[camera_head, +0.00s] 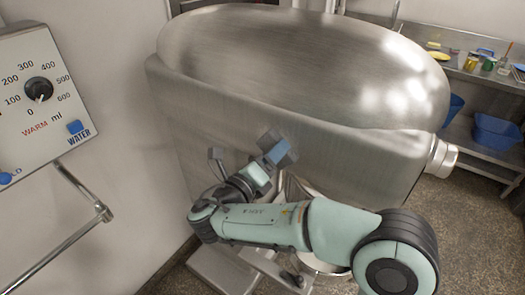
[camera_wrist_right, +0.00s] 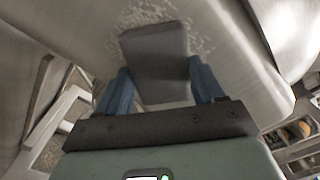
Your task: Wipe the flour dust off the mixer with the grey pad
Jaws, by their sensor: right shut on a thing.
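The large steel mixer (camera_head: 290,60) fills the middle of the head view. My right gripper (camera_head: 277,148) is against or close to the lower front of its body. In the wrist view my right gripper (camera_wrist_right: 161,85) has its blue fingers shut on the grey pad (camera_wrist_right: 155,48), one finger on each side. White flour dust (camera_wrist_right: 145,13) speckles the metal around the pad's far end and right side. The pad lies at or just over this patch; I cannot tell whether it touches. The dust is not clear in the head view. My left gripper is not in view.
A wall panel with a dial (camera_head: 39,89) and a pipe rail (camera_head: 75,235) are at the left. A steel shelf (camera_head: 470,70) with small items and a blue bin (camera_head: 497,133) stand at the back right. Speckled floor (camera_head: 470,220) is open at the right.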

